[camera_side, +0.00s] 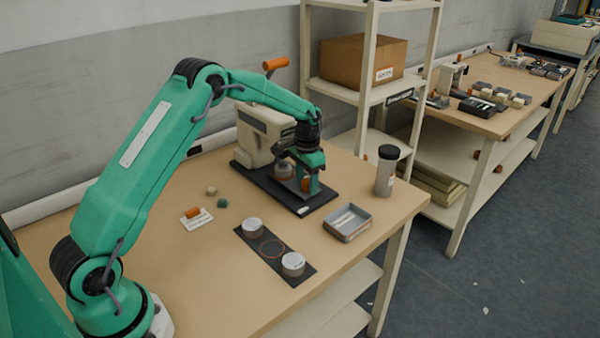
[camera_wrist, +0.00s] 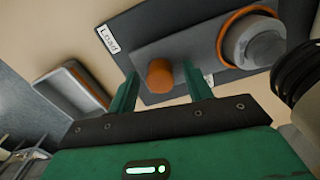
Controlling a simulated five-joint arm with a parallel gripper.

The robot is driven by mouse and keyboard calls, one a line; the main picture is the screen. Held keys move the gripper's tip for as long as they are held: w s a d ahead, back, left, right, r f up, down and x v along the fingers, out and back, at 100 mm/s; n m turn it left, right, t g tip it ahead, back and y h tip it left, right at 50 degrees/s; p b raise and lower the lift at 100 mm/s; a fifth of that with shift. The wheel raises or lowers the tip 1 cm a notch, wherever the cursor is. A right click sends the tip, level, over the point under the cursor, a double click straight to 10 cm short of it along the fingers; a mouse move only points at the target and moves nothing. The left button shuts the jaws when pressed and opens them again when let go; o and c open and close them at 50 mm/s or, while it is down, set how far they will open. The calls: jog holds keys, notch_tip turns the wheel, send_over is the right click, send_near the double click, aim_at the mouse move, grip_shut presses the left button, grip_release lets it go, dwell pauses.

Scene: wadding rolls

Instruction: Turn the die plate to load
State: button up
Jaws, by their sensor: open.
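The die plate (camera_wrist: 190,45) is a grey swinging plate on the press's dark base (camera_side: 317,205). It carries an orange peg (camera_wrist: 160,76) at one end and an orange-rimmed round grey die (camera_wrist: 262,42) at the other. A white "Load" label (camera_wrist: 108,39) lies on the base at its upper left corner in the wrist view. My gripper (camera_wrist: 160,70) is open, its two green fingers on either side of the peg, with gaps showing. In the side view my gripper (camera_side: 306,186) is low over the base and hides much of the plate.
The cream press (camera_side: 256,136) with its orange-handled lever (camera_side: 275,64) stands close behind my gripper. A grey tray (camera_side: 347,222) and a dark-capped bottle (camera_side: 386,172) stand to the right. A black strip (camera_side: 272,262) with two round tins lies in front. Clear table lies at front left.

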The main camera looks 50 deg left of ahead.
grip_shut()
jog(key=shift+n, duration=0.7)
jog(key=shift+r+n, duration=0.1)
jog(key=shift+n, duration=1.5)
jog(key=shift+w+n, duration=0.1)
jog(key=shift+n, duration=6.7)
